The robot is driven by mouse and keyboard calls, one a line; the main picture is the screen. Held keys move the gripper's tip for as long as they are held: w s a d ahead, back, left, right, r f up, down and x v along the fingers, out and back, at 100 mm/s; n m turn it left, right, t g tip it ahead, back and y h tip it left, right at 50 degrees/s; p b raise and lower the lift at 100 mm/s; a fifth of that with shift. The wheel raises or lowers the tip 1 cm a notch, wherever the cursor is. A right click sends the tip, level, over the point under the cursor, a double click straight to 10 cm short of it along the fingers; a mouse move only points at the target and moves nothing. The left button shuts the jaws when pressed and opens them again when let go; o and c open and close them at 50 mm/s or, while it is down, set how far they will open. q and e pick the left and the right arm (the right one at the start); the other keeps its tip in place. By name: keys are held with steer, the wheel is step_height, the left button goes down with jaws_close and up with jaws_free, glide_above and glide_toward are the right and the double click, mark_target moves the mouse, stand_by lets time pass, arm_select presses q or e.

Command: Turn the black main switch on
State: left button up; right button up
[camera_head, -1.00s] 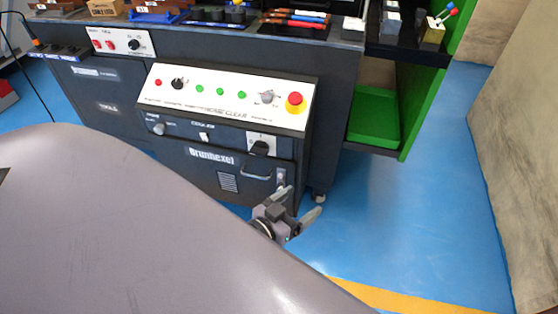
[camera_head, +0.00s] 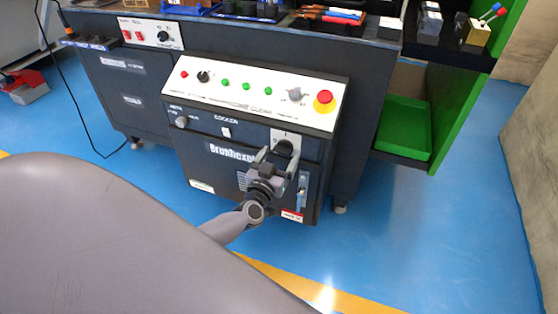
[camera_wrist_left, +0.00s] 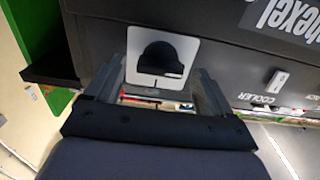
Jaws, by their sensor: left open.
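The black main switch (camera_head: 284,147) is a dark rounded knob on a light plate, at the right of the cabinet's front panel. In the left wrist view the black knob (camera_wrist_left: 160,58) shows on its light grey plate (camera_wrist_left: 189,46), between the two finger lines. My left gripper (camera_head: 277,160) is open, just in front of and slightly below the switch. In the left wrist view the fingers of the gripper (camera_wrist_left: 160,76) stand apart on either side of the knob; I cannot tell whether they touch it. My right gripper is not in view.
The sloped white panel (camera_head: 255,95) above carries a red emergency button (camera_head: 323,101), a grey knob (camera_head: 294,94) and green buttons. A cooler switch (camera_head: 226,132) sits left of the main switch. A green tray (camera_head: 404,127) is at the right. The blue floor (camera_head: 440,220) is clear.

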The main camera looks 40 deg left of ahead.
arm_select(q)
steer(key=shift+w+a, duration=0.1)
steer(key=shift+w, duration=0.2)
steer(key=c, duration=1.1)
steer(key=shift+o, duration=0.2)
